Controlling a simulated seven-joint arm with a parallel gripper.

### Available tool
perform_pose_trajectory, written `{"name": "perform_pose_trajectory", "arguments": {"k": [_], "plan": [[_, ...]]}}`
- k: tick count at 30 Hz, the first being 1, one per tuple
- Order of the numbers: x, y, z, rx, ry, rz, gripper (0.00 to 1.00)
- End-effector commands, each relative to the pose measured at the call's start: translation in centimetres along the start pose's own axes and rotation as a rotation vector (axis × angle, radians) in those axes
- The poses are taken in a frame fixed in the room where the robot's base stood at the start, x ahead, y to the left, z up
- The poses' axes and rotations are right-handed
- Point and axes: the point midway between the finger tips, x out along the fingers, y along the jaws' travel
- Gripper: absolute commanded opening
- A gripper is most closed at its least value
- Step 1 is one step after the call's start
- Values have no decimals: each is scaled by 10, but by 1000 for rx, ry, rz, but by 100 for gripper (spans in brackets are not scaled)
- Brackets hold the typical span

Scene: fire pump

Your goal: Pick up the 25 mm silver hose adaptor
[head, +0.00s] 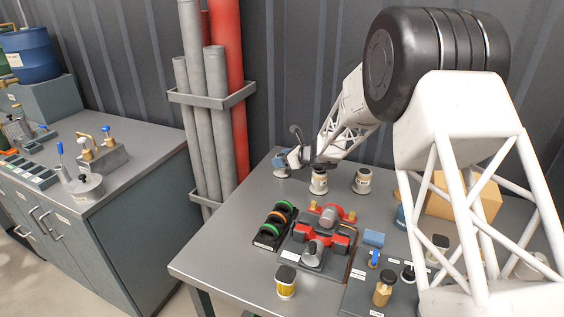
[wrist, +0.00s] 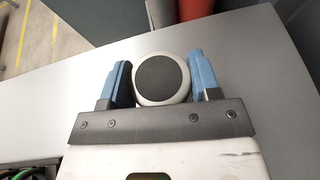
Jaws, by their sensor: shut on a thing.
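My gripper (head: 281,160) is at the far left part of the grey table in the head view. In the wrist view its two blue fingers (wrist: 161,82) are shut on a round silver hose adaptor (wrist: 162,72) with a black top. In the head view only the adaptor's pale lower part (head: 281,173) shows under the fingers, low at the table top; I cannot tell whether it touches. Its size marking is not readable. Two similar silver pieces with dark tops, one nearer (head: 319,184) and one farther right (head: 362,182), stand to the right.
A black rack with coloured rings (head: 275,226) and a red and grey pump assembly (head: 322,237) sit nearer on the table. A yellow-sided piece (head: 286,284) stands at the front. Grey and red pipes (head: 205,110) rise behind the table's left edge. Bare tabletop lies left of the rack.

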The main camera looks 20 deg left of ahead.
Motion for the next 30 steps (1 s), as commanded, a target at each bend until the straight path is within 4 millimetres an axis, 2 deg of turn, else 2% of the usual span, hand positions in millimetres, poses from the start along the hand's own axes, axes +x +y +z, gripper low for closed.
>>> {"name": "perform_pose_trajectory", "arguments": {"k": [5, 12, 30], "plan": [[-4, 0, 9, -3, -2, -1, 24], [-14, 0, 36, -4, -2, -1, 24], [-71, 68, 18, -2, -1, 0, 24]]}}
